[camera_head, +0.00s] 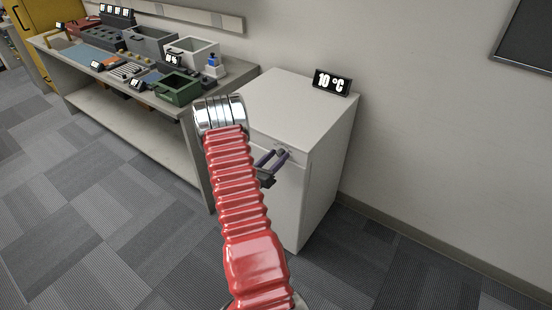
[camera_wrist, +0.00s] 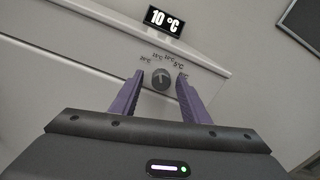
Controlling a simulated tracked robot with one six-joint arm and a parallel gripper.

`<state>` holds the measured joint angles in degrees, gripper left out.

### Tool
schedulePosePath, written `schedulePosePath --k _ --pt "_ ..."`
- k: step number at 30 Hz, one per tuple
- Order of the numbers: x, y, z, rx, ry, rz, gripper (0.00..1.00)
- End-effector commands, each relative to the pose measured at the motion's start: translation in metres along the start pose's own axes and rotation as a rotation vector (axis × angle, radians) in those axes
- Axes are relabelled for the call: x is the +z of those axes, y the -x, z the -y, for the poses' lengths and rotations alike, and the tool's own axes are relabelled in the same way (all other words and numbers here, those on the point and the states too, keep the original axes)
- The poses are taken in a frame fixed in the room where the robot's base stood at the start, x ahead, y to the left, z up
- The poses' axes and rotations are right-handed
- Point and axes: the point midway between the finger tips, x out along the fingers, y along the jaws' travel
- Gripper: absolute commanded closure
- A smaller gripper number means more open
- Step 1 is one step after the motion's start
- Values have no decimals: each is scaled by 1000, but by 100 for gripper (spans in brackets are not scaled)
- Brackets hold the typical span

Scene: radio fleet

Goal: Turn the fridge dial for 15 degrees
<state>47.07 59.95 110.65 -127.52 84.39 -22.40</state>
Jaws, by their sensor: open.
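The white fridge (camera_head: 278,115) stands against the wall, with a black display (camera_head: 332,82) on top reading 10 °C. In the wrist view the round grey dial (camera_wrist: 161,78) sits on the fridge's front panel (camera_wrist: 110,45), with temperature marks around it and a light pointer directed roughly up. My gripper (camera_wrist: 160,85) is open. Its two purple fingers stand on either side of the dial, with a gap visible on both sides. In the head view my gripper (camera_head: 272,160) is at the upper front of the fridge, and the dial is hard to make out there.
A workbench (camera_head: 238,75) with trays, bins and small labels stands left of the fridge. A green bin (camera_head: 178,90) is near its right end. A dark wall panel (camera_head: 530,35) hangs at the upper right. The carpeted floor in front is clear.

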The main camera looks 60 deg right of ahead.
Motion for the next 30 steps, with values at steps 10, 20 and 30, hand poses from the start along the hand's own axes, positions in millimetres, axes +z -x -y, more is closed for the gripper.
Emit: schedulePosePath --k 10,20,30 --pt "0 12 -1 1 1 0 58" --pt "0 64 -2 3 2 0 58" --pt "-1 117 -2 3 1 0 58"
